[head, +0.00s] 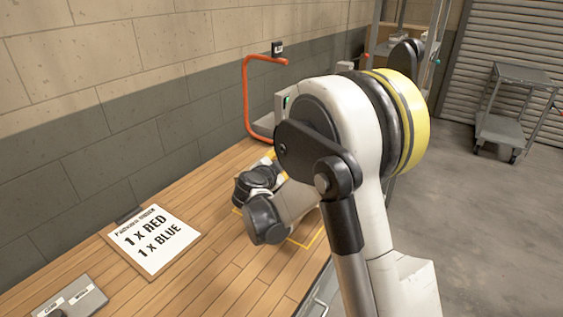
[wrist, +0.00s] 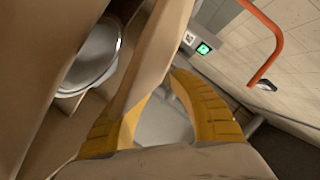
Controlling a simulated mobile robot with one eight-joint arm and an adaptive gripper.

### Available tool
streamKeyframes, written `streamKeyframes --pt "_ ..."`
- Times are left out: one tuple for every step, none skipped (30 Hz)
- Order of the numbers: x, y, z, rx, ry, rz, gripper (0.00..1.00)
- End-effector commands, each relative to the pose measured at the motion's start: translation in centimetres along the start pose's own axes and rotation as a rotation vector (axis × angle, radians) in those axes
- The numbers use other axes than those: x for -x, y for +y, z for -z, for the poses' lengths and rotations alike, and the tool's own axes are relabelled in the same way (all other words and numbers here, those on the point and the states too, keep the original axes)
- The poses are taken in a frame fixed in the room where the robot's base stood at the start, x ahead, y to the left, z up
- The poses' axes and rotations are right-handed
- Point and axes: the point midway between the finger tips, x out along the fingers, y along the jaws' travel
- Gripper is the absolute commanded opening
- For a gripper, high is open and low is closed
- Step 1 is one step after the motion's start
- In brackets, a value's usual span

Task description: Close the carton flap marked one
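The open cardboard carton fills the left of the wrist view, and its brown wall (wrist: 40,45) is close to the camera. A cardboard panel, seemingly a flap (wrist: 152,55), runs diagonally through the middle; no number is visible on it. My gripper (wrist: 160,85) shows two yellow fingers spread apart, with a grey surface visible between them. The left finger is close against the lower end of the panel; I cannot tell if they touch. The right finger is to the panel's right. In the head view my arm hides the carton and the fingertips.
A metal can (wrist: 92,58) stands inside the carton. A grey device with a green light (wrist: 203,48) and an orange-red tube frame (head: 247,100) stand behind. The wooden bench (head: 215,270) carries an order sheet (head: 155,240) and a grey switch panel (head: 70,298).

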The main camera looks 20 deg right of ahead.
Motion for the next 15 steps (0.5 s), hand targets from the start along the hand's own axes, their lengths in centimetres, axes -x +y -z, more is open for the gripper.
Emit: streamKeyframes --pt "0.2 0.0 0.0 0.0 0.0 0.0 0.25" --pt "0.4 0.0 0.0 0.0 0.0 0.0 0.25" --pt "0.9 0.0 0.0 0.0 -0.001 0.001 0.25" --pt "1.3 -0.1 0.0 0.001 -0.001 0.001 0.25" --pt "1.8 -0.1 0.0 0.001 -0.001 0.002 0.25" --pt "2.6 -0.1 -0.1 0.001 -0.002 0.003 0.25" --pt "3.2 -0.1 -0.1 0.001 -0.002 0.002 0.25" --pt "4.0 -0.1 -0.1 0.001 -0.002 0.003 0.25" --pt "4.9 -0.1 -0.1 0.002 -0.003 0.003 0.25" --pt "5.6 0.0 -0.1 0.001 -0.003 0.002 0.25" --pt "6.3 -0.1 -0.1 0.001 -0.003 0.003 0.25" --pt "7.2 -0.1 -0.1 0.001 -0.003 0.003 0.25" --pt "7.8 0.0 -0.1 0.001 -0.003 0.002 0.25" --pt "8.5 -0.1 -0.1 0.002 -0.003 0.003 0.25" --pt "9.2 -0.1 -0.1 0.002 -0.002 0.003 0.25"
